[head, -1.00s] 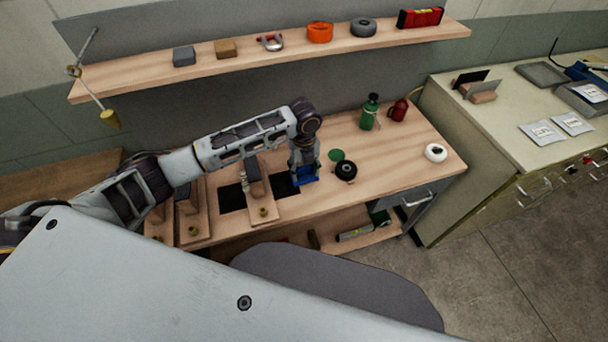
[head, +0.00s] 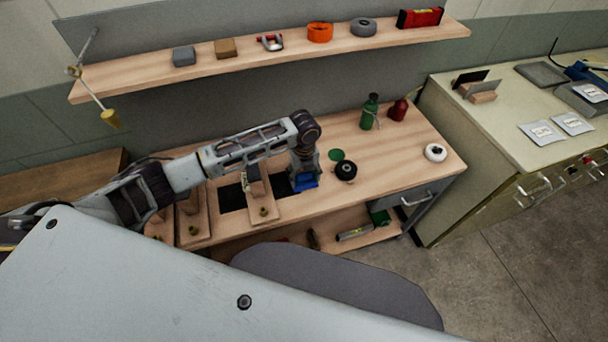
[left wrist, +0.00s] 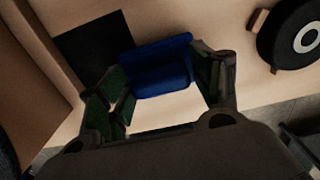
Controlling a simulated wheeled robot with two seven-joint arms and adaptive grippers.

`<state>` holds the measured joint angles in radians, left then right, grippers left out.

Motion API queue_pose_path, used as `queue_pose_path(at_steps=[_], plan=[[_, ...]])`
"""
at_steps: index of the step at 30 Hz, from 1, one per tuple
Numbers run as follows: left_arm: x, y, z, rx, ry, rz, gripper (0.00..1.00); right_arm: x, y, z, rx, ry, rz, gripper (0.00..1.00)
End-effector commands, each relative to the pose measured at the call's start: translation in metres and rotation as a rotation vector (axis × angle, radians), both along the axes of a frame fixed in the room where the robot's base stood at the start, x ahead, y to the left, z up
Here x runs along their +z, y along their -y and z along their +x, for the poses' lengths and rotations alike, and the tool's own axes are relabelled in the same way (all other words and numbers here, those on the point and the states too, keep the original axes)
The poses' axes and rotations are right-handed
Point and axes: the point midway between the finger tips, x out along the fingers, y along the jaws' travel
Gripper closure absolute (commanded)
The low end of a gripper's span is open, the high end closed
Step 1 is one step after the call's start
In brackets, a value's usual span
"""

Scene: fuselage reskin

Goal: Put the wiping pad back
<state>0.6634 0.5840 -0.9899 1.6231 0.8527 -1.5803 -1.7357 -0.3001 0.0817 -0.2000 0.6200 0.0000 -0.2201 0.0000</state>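The blue wiping pad (head: 304,182) is at the bench's front middle, just right of a black square (head: 281,184). My left gripper (head: 303,171) points down over it. In the left wrist view the pad (left wrist: 160,68) sits between the two fingers of my left gripper (left wrist: 165,82), which meet it at both ends. I cannot tell whether the pad touches the bench or hangs slightly above it. My right gripper is not in view.
Right of the pad stand a black roll (head: 346,170) and a green disc (head: 336,155). A wooden block fixture (head: 262,207) stands to its left. A green bottle (head: 369,113), a red container (head: 397,111) and a white roll (head: 435,152) stand farther right. The bench's right front is clear.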

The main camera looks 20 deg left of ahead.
Motion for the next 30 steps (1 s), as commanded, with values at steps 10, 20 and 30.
queue_pose_path(at_steps=[10, 20, 30], plan=[[0.0, 0.0, 0.0, 0.0, 0.0, 0.0, 0.25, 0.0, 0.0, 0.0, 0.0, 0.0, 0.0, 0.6], [0.016, 0.0, 0.001, 0.001, 0.001, -0.001, 0.25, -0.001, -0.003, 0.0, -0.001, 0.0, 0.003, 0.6], [0.063, 0.0, 0.001, -0.001, 0.003, -0.001, 0.25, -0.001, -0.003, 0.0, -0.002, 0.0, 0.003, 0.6]])
